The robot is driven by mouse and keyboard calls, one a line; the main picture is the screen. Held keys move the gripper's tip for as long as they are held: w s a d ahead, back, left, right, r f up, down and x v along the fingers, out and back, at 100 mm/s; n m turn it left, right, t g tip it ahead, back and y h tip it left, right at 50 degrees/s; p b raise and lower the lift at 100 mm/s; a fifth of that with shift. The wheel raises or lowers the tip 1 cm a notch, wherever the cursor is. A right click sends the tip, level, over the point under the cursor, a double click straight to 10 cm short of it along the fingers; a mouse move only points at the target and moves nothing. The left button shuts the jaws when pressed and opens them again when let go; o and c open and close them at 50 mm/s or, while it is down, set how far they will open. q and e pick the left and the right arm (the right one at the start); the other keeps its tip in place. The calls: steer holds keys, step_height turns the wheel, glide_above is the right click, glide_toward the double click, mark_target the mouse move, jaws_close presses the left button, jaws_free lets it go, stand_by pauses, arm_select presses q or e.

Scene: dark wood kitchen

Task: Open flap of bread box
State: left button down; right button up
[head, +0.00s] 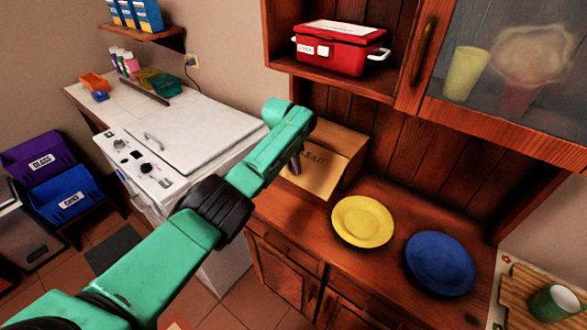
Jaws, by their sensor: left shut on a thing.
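The bread box (345,150) is a light wooden box on the dark wood counter, set back in the hutch under the upper shelf. Its front flap (318,181) carries dark lettering and slopes toward the counter's front edge. My left arm reaches in from the lower left, and its green hand covers the box's left part. My left gripper (296,164) points down at the flap's upper left and is shut on the flap there. The exact grip point is mostly hidden by the hand. My right gripper is out of view.
A yellow plate (363,221) and a blue plate (440,263) lie on the counter right of the box. A red box (338,50) stands on the shelf above. A white chest appliance (185,135) stands to the left. A green cup (553,303) is at the lower right.

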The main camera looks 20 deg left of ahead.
arm_select(q)
step_height(320, 180, up, 2)
steer(key=shift+w, duration=0.15)
steer(key=c, duration=1.4)
jaws_free()
steer(key=shift+r, duration=0.1)
steer(key=o, duration=0.5)
steer(key=shift+o, duration=1.3)
steer(key=shift+d, duration=0.1)
steer(key=shift+f, duration=0.2)
steer(key=b+v, duration=0.2)
steer(key=v, duration=1.2)
steer(key=shift+r, duration=0.25)
